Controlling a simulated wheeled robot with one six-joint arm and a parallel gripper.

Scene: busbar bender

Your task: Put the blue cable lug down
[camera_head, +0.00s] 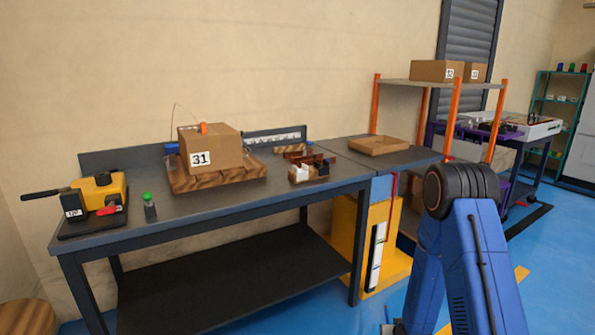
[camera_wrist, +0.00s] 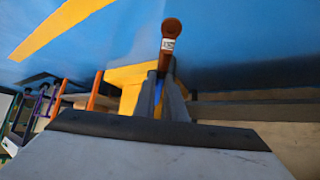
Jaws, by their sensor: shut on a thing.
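My gripper (camera_wrist: 162,90) shows in the wrist view, its two grey fingers shut on a cable lug (camera_wrist: 171,30). The lug has a copper-brown rounded end, a small white label, and a bit of blue just between the fingertips. The fingers hide the rest of it. Blue floor lies behind the lug in that view, and it touches nothing there but my gripper. In the head view neither the lug nor my gripper can be made out clearly; the workbench (camera_head: 215,215) stands to the left of my arm.
On the bench are a yellow bender (camera_head: 102,190), a green-topped item (camera_head: 149,206), a carton marked 31 (camera_head: 210,148) on a wooden tray (camera_head: 190,181), and a small holder (camera_head: 308,173) with white and dark pieces. The bench's front strip is mostly clear.

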